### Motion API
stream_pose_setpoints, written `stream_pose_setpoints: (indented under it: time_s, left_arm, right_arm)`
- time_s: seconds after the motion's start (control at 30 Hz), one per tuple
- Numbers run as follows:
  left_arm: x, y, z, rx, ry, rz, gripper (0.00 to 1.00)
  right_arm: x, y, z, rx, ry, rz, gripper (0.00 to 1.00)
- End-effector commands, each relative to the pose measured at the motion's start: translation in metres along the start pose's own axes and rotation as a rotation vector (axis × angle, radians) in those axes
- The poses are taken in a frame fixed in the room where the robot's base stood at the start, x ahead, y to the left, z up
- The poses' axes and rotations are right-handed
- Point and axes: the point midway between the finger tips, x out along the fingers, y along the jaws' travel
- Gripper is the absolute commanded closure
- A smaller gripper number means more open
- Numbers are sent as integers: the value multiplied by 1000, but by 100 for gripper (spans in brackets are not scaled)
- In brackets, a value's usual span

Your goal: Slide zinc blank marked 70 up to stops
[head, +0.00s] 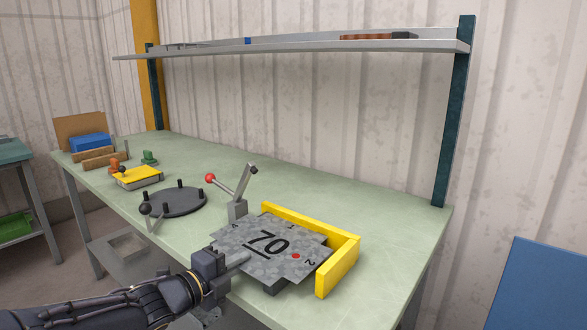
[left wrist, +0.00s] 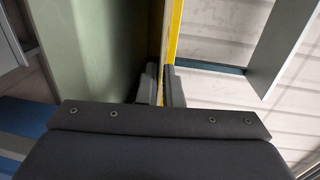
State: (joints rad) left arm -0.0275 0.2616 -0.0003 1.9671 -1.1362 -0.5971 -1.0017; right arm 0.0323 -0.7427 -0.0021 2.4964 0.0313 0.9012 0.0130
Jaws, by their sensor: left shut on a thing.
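The zinc blank (head: 250,236) is a mottled grey plate with notched corners, a large underlined 70, small edge numbers and a red dot. My left gripper (head: 236,262) is shut on the blank's near left edge. In the left wrist view its fingers (left wrist: 161,86) are close together, with a yellow bar (left wrist: 174,32) beyond. My right gripper is not in view.
A lever with a red ball (head: 210,178) stands just behind the blank. A dark round plate with pegs (head: 174,203) and a yellow block (head: 137,177) are further left on the green bench (head: 300,180). A shelf (head: 300,48) spans above. The bench behind the stops is clear.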

Motion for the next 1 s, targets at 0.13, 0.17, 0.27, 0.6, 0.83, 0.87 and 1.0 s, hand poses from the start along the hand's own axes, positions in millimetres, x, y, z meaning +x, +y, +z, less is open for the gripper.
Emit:
stream_pose_setpoints:
  time_s: [0.13, 0.17, 0.27, 0.6, 0.83, 0.87, 1.0]
  left_arm:
    - [1, 6, -4, 1, 3, 14, 100]
    - [1, 6, -5, 1, 4, 14, 100]
    - [1, 6, -7, 1, 4, 15, 100]
    - [1, 6, -12, 2, 5, 13, 100]
    - [1, 6, -15, 3, 5, 13, 100]
    - [1, 6, -16, 3, 5, 13, 100]
    - [1, 5, -16, 2, 4, 12, 78]
  right_arm:
    - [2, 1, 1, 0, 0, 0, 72]
    - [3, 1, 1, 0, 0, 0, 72]
    - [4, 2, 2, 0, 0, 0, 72]
    - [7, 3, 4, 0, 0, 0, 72]
    - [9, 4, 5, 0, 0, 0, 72]
    - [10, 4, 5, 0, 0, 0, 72]
    - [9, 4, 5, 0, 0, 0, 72]
